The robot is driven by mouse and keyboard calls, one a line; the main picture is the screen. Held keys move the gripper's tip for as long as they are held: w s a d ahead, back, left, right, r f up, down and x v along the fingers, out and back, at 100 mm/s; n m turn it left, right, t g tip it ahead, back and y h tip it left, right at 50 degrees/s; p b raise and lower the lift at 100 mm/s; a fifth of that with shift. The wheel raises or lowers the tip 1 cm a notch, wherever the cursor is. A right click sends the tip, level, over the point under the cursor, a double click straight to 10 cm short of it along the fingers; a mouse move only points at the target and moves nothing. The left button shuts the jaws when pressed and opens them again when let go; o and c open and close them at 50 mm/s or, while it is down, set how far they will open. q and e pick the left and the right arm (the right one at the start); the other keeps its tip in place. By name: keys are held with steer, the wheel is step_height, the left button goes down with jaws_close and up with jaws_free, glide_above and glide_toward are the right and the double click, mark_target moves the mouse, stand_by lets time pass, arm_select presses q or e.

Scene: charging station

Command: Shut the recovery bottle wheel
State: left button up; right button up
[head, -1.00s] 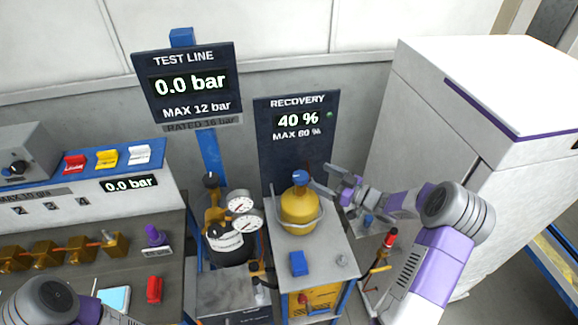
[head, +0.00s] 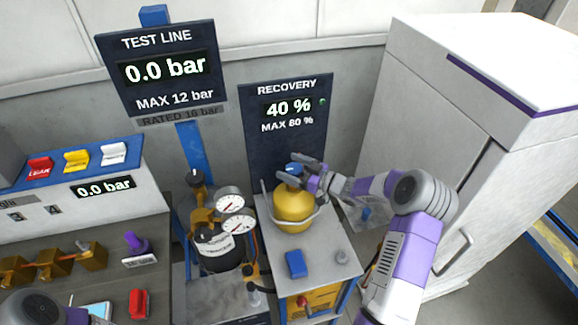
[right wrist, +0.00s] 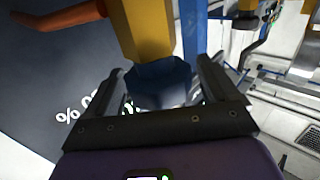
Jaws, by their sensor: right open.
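The yellow recovery bottle (head: 293,208) stands upright on a grey-topped stand, with a blue wheel (head: 293,168) on its top. My right gripper (head: 302,172) is at the wheel, reaching in from the right, and partly covers it. In the right wrist view the blue wheel (right wrist: 158,85) lies between the two open, dark fingers of my right gripper (right wrist: 160,88). I see a gap on each side, though contact is hard to judge. My left gripper is out of view; only part of my left arm shows at the lower left.
The recovery screen (head: 288,125) behind the bottle reads 40 %. A pump with gauges (head: 230,212) stands close on the left. A blue block (head: 296,264) and a small grey knob (head: 342,257) sit on the stand's front. A white cabinet (head: 440,120) rises at the right.

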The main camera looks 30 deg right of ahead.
steer(key=shift+w+a, duration=0.3)
steer(key=shift+w, duration=0.1)
